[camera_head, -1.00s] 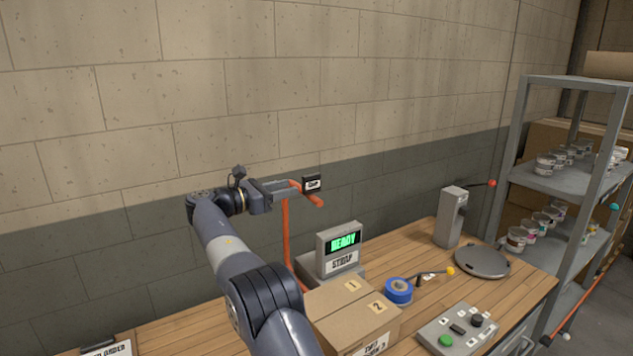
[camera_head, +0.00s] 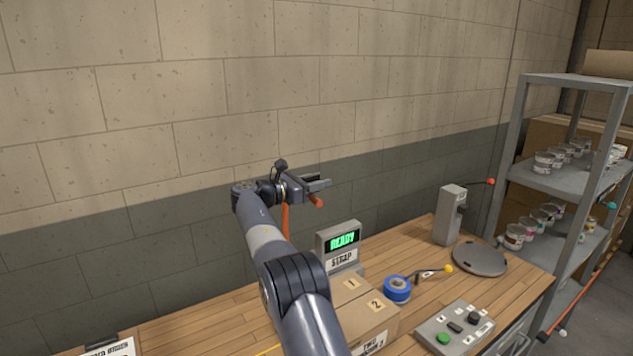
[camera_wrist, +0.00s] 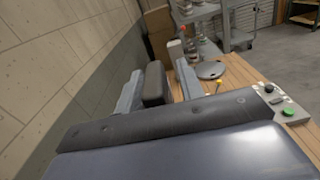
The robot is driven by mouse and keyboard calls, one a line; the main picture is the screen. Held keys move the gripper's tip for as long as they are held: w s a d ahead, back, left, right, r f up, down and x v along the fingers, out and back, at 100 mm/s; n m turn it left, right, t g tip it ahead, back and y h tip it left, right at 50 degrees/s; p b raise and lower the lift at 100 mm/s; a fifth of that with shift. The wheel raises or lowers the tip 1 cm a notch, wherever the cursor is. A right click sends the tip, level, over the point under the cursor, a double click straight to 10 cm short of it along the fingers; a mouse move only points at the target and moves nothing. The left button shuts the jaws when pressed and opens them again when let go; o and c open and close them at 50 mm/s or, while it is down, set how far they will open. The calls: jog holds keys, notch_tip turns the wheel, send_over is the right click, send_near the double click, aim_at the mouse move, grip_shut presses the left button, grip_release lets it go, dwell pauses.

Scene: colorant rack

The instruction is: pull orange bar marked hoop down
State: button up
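The orange bar (camera_head: 316,201) stands against the wall side of the bench. Only its rounded front end and part of its orange upright (camera_head: 286,220) show in the head view; my arm and gripper cover the rest, including its label. My gripper (camera_head: 318,184) is at the bar's top, just above the orange end. In the wrist view, a dark block (camera_wrist: 155,85) sits between the two fingers of my gripper (camera_wrist: 160,84), close to the left finger. A gap shows on its right, so the fingers look open around or behind it. Contact cannot be told.
A grey unit with a green READY display (camera_head: 343,241) and a cardboard box (camera_head: 365,310) stand close below my arm. Blue tape (camera_head: 397,289), a button panel (camera_head: 461,330) and a grey post (camera_head: 449,215) are farther right. The wall is close behind.

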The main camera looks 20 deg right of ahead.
grip_shut()
dwell(0.3)
jog(key=s+d+f+m+b, duration=0.2)
jog(key=s+f+m+b, duration=0.1)
jog(key=s+b, duration=0.65)
jog(key=s+d+f+m+b, duration=0.2)
jog(key=s+f+m+b, duration=0.1)
jog(key=s+b, duration=0.65)
jog(key=s+d+f+m+b, duration=0.15)
jog(key=s+f+b, duration=0.25)
jog(key=s+b, duration=0.55)
jog(key=s+d+f+m+b, duration=0.1)
jog(key=s+f+m+b, duration=0.1)
jog(key=s+f+b, duration=0.2)
jog(key=s+f+m+b, duration=0.1)
jog(key=s+f+b, duration=0.3)
jog(key=f+b, duration=0.6)
jog(key=s+d+f+m+b, duration=0.1)
jog(key=s+f+m+b, duration=0.1)
jog(key=s+f+b, duration=0.3)
jog(key=shift+d+f+m+b, duration=0.35)
jog(key=shift+f+b, duration=1.25)
jog(key=shift+b, duration=0.3)
